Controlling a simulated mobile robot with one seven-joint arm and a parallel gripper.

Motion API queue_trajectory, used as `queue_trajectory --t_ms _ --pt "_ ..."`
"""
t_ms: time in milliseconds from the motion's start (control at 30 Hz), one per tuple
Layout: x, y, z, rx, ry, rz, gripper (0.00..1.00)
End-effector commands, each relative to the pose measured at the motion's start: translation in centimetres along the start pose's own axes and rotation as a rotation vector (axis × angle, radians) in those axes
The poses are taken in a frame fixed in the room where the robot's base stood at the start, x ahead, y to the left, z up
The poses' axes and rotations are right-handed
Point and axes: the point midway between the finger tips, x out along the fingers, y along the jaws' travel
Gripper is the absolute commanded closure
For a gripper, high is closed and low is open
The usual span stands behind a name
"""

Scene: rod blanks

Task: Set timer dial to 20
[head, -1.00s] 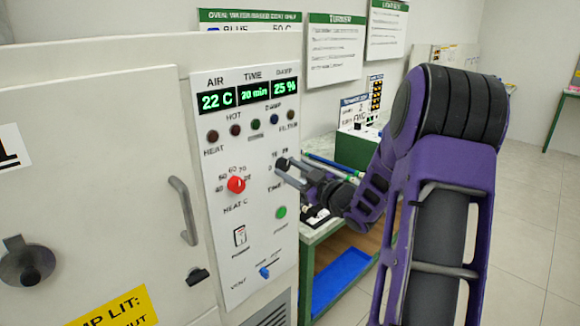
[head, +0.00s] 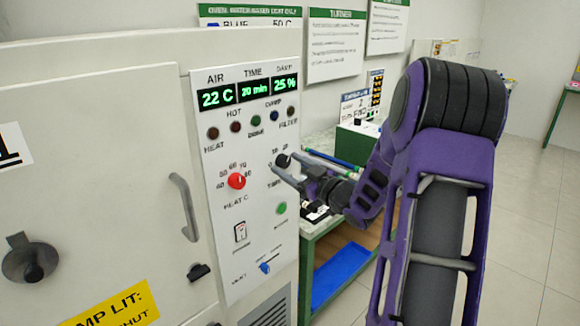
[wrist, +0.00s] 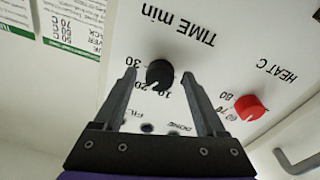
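The black TIME dial (head: 283,160) is on the oven's white control panel, right of the red HEAT C knob (head: 237,181). The TIME display (head: 252,91) reads 20 min. In the wrist view the dial (wrist: 159,73) sits between the tips of my gripper (wrist: 160,75), with a gap on each side. My gripper (head: 285,165) is open and holds nothing; in the head view its fingers point at the panel just below and right of the dial.
The red knob (wrist: 249,108) is close to one finger in the wrist view. The oven door handle (head: 184,207) sticks out to the left. A green-edged bench (head: 322,232) stands right of the oven.

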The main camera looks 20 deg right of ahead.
Motion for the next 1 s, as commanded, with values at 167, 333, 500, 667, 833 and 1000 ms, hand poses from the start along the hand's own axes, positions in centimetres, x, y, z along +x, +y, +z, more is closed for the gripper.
queue_trajectory --t_ms 167,333,500,667,833,1000 --pt "0.0 0.0 0.0 0.0 0.0 -0.001 0.25" --pt "-0.3 0.0 0.0 -0.001 -0.001 0.0 0.25" --pt "-2.6 0.1 0.1 0.0 -0.003 0.002 0.25" --pt "-6.4 0.1 0.1 0.0 -0.003 0.004 0.25" --pt "-10.7 0.1 0.1 -0.001 -0.002 0.004 0.25" --pt "-14.3 0.1 0.1 -0.001 -0.001 0.003 0.25"
